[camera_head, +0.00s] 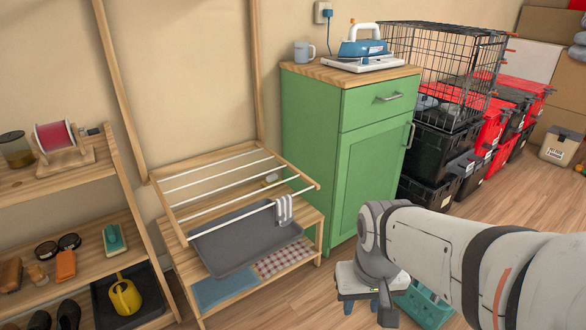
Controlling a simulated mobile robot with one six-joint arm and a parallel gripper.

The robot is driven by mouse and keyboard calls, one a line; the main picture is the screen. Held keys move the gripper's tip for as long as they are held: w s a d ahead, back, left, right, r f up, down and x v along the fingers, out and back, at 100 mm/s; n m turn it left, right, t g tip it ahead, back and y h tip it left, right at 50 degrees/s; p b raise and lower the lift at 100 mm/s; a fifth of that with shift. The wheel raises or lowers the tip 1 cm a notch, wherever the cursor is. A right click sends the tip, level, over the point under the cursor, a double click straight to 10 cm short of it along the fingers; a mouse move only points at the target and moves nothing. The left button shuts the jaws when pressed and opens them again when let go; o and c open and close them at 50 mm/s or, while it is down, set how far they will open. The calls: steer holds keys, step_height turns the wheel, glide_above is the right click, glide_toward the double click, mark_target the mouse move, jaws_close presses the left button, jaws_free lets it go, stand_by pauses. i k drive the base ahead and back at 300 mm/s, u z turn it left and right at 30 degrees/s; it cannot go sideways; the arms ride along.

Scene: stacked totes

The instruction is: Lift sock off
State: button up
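A small grey-and-white striped sock (284,209) hangs over a white bar of the wooden drying rack (312,184), near the rack's front right. It hangs in front of the grey tray's right side. My gripper (386,312) is low at the bottom of the view, to the right of the rack and well apart from the sock. It points down at the end of my pale arm. Its fingers are not clear enough to show whether they are open or shut. No contact with the sock shows.
A grey tray (222,252) lies below the bars. A green cabinet (310,150) with an iron (363,46) and a mug (304,52) stands right behind the rack. A teal basket (424,308) is beside my arm. Wooden shelves (82,187) stand left. Open floor (300,295) lies in front.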

mark_target(283, 214)
steer(key=i, duration=1)
steer(key=z, duration=0.05)
